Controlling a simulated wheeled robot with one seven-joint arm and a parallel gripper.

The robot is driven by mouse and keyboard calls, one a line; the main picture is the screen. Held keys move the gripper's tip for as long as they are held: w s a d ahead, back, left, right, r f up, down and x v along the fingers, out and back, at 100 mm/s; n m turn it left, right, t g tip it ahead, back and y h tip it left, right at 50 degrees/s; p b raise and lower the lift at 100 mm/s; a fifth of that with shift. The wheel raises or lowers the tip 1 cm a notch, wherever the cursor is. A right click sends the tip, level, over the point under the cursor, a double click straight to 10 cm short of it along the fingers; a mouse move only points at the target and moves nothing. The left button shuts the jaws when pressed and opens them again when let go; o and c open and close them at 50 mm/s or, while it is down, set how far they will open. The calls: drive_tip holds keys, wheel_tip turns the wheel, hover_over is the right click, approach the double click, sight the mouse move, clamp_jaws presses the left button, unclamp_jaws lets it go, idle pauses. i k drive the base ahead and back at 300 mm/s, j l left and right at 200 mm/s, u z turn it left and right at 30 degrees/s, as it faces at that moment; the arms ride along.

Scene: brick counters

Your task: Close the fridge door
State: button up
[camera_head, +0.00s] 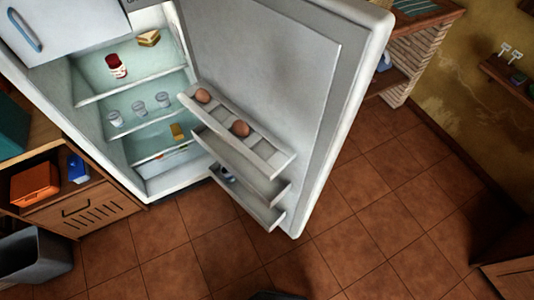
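The white fridge (112,170) stands at the left in the head view, with its lit inside showing. Its door (290,70) stands wide open, swung out to the right, with its inner face toward me. The door has stacked shelves (268,165); the top one holds brown eggs (240,128). Shelves inside hold a red-and-white jar (116,66), a sandwich-like wedge (149,38) and several small glasses (138,107). A small dark shape at the bottom edge may be part of me. My gripper is not clearly seen.
A wooden cabinet (92,207) with an orange box (35,183) stands left of the fridge, and a grey bin (34,258) is at lower left. Tiled floor (345,215) is clear around the door. A brick counter (412,60) stands behind it; dark wooden furniture (508,262) is at lower right.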

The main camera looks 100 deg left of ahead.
sight(299, 73)
drive_tip(key=i+j+u, duration=0.15)
drive_tip(key=i+u, duration=0.15)
drive_tip(key=u, duration=0.15)
drive_tip(key=i+u, duration=0.65)
drive_tip(key=u, duration=0.2)
drive_tip(key=i+l+u, duration=0.15)
drive_tip(key=i+u, duration=0.15)
drive_tip(key=u, duration=0.15)
drive_tip(key=i+u, duration=0.2)
drive_tip(key=u, duration=0.25)
drive_tip(key=i+u, duration=0.2)
drive_tip(key=u, duration=0.3)
drive_tip(key=i+u, duration=0.2)
drive_tip(key=u, duration=0.25)
drive_tip(key=i+l+u, duration=0.15)
drive_tip(key=u, duration=0.35)
drive_tip(key=i+l+u, duration=0.15)
drive_tip(key=u, duration=0.3)
drive_tip(key=i+l+u, duration=0.1)
drive_tip(key=l+u, duration=0.2)
drive_tip(key=u, duration=0.15)
drive_tip(key=i+l+u, duration=0.15)
drive_tip(key=u, duration=0.25)
drive_tip(key=i+l+u, duration=0.15)
drive_tip(key=l+u, duration=0.25)
drive_tip(key=i+l+u, duration=0.1)
drive_tip(key=u, duration=0.3)
drive_tip(key=k+u, duration=0.1)
drive_tip(key=u, duration=1.3)
drive_tip(key=i+j, duration=0.05)
